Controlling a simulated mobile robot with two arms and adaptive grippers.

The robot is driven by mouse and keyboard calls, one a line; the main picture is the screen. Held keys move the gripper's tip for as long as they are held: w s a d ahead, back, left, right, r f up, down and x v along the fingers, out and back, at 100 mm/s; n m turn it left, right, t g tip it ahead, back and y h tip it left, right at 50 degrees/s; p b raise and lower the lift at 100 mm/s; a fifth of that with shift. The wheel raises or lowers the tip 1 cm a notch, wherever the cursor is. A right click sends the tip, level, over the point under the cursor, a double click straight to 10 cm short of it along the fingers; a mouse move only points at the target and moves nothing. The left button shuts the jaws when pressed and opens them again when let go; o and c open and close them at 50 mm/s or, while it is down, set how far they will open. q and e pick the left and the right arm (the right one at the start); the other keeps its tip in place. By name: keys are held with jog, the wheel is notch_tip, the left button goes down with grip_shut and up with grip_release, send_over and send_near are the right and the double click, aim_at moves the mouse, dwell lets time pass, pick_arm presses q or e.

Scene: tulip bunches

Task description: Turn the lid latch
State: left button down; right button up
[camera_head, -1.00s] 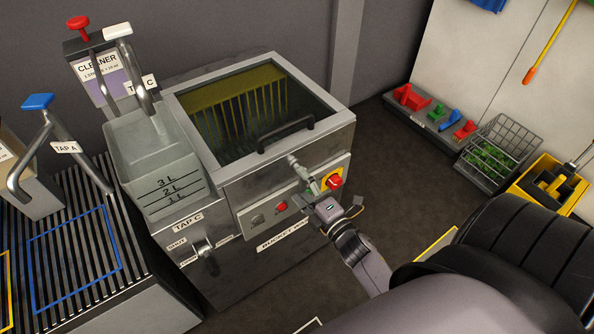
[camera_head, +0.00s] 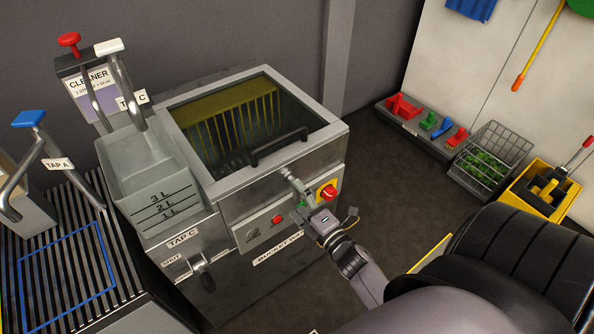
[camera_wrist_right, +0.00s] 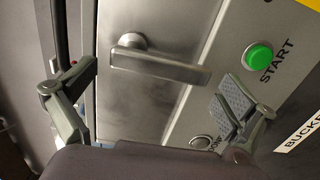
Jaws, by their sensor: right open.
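The lid latch (camera_head: 297,186) is a grey metal lever on the front of the washer below its glass lid (camera_head: 225,122). In the right wrist view the latch lever (camera_wrist_right: 165,66) extends rightward from a round pivot, tilted slightly down. My right gripper (camera_head: 322,211) is in front of the washer's panel, close to the latch. In the wrist view its fingers (camera_wrist_right: 158,86) are spread, with the lever between and beyond them. The lever's free end is close to the right fingertip; I cannot tell if they touch. The lid is closed. My left gripper is not in view.
A red knob on a yellow plate (camera_head: 327,193) is right beside the latch. A green START button (camera_wrist_right: 258,56) shows in the wrist view. The lid's black handle (camera_head: 280,147) is above. A measuring tank (camera_head: 155,175) stands left; a wire basket (camera_head: 490,158) stands right.

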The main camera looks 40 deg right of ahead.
jog(key=shift+s, duration=0.1)
jog(key=s, duration=1.1)
jog(key=shift+s, duration=0.4)
